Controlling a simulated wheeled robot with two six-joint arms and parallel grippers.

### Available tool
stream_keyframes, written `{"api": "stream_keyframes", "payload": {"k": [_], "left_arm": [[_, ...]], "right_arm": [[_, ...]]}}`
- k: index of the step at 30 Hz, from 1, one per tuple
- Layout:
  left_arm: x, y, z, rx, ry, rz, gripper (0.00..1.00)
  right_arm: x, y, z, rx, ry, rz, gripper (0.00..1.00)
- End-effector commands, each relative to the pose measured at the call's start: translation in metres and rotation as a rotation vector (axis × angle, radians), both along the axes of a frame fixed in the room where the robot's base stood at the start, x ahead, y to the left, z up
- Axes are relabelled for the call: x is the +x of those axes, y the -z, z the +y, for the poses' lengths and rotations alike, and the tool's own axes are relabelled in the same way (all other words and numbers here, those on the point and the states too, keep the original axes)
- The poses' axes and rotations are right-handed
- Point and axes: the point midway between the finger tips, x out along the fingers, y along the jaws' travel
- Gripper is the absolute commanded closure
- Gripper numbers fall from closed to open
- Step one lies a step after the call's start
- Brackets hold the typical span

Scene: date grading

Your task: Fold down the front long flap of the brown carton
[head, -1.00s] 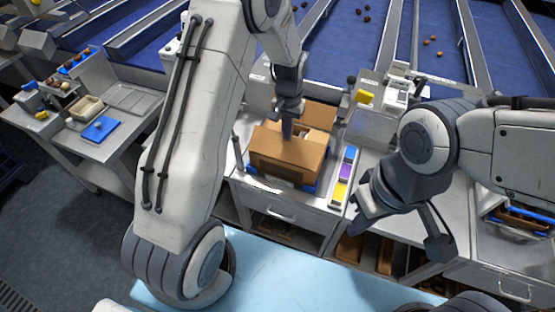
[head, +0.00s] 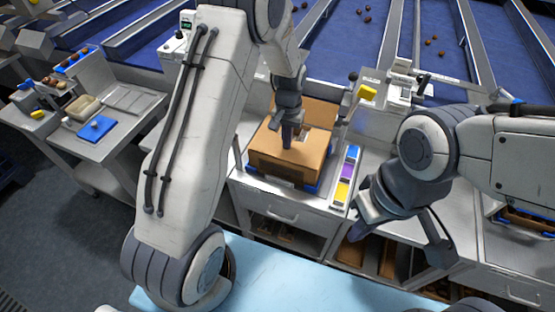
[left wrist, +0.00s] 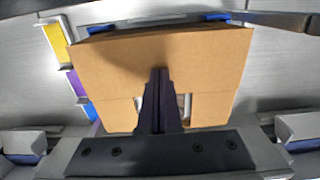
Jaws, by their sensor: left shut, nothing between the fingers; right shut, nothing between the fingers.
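The brown carton (head: 290,172) stands on the metal bench in the head view. Its front long flap (head: 305,155) lies nearly flat over the front part of the top; it also fills the upper middle of the left wrist view (left wrist: 165,60). Two short flaps (left wrist: 215,108) lie beyond its edge, with a gap between them showing part of the inside. The back long flap (head: 320,112) stands up. My left gripper (head: 286,143) is shut and empty, pointing down at the front flap; contact is hard to tell. My right gripper (head: 357,232) is shut, away to the right.
A strip of yellow, purple and blue blocks (head: 346,172) sits right of the carton. Blue corner pieces (left wrist: 215,16) show at its base. A scale with a yellow part (head: 367,92) stands behind right. A side table with a blue tray (head: 96,128) is at left.

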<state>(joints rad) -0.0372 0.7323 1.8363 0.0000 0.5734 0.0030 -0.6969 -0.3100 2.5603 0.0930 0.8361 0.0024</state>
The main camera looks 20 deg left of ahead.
Motion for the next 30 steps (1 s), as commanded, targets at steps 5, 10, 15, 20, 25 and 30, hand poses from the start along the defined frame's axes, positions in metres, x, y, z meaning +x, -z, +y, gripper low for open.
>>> {"api": "stream_keyframes", "payload": {"k": [5, 10, 15, 20, 25, 30], "left_arm": [[0.000, -0.002, 0.000, 0.000, 0.000, -0.001, 1.00], [0.000, -0.016, 0.000, 0.000, 0.000, -0.001, 1.00], [0.001, -0.038, 0.000, 0.000, 0.000, -0.002, 1.00], [0.001, -0.057, 0.000, 0.000, 0.000, -0.002, 1.00], [0.000, -0.077, 0.000, 0.000, 0.000, -0.001, 1.00], [0.001, -0.098, 0.000, 0.000, 0.000, -0.002, 1.00]], "right_arm": [[0.000, -0.002, 0.000, 0.000, 0.000, 0.000, 1.00], [0.000, -0.013, 0.000, 0.000, -0.001, 0.000, 1.00], [0.000, -0.030, 0.000, 0.000, -0.003, 0.000, 1.00], [0.000, -0.045, 0.000, 0.000, -0.006, -0.001, 1.00], [0.000, -0.061, 0.000, 0.000, -0.009, -0.001, 1.00], [0.000, -0.076, 0.000, 0.000, -0.011, -0.001, 1.00]]}}
